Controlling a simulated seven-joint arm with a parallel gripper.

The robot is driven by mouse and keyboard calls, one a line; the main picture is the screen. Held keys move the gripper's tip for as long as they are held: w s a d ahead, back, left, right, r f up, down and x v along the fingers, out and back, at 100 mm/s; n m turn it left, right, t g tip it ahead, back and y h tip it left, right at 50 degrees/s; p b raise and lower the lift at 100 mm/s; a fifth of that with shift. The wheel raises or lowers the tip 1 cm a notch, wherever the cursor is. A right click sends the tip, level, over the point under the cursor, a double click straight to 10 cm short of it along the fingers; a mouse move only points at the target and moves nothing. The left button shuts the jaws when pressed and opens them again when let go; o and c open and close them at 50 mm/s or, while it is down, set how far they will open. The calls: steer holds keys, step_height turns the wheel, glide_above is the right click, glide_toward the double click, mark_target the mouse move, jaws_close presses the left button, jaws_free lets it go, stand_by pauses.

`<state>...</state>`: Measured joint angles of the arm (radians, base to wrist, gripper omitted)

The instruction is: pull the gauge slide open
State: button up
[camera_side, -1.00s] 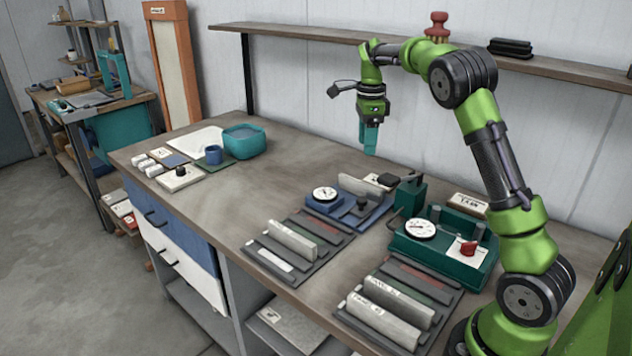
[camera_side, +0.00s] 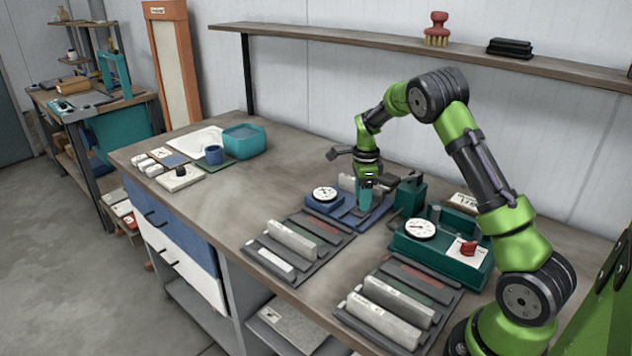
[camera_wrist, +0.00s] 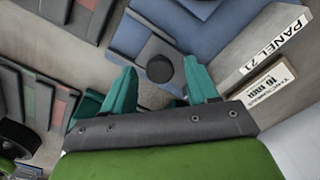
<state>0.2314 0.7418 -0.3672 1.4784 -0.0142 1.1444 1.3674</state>
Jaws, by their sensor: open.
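The blue gauge (camera_side: 322,208) lies on the bench with a white round dial at its left. In the wrist view its blue base (camera_wrist: 185,28) bears a grey slide plate (camera_wrist: 146,50) with a round black knob (camera_wrist: 159,69). My gripper (camera_side: 365,207) is low over the right part of the gauge, pointing down. In the wrist view its two teal fingers stand apart, one on each side of the knob, with visible gaps. I cannot tell how far down the fingers reach along the knob. In the side view my gripper hides the knob.
A panel marked "PANEL 21" (camera_wrist: 268,45) stands close beside the gauge, with a labelled block (camera_wrist: 265,92) near it. A green gauge unit (camera_side: 440,250) stands to the right. Racks of grey panels (camera_side: 298,244) lie in front. The bench's left middle is clear.

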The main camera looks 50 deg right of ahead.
steer(key=shift+f, duration=0.15)
steer(key=shift+c, duration=0.4)
jaws_close()
steer(key=shift+a, duration=0.1)
steer(key=shift+a, duration=1.75)
steer(key=shift+c, duration=1.2)
jaws_free()
steer(key=o, duration=0.3)
steer(key=shift+d, duration=0.1)
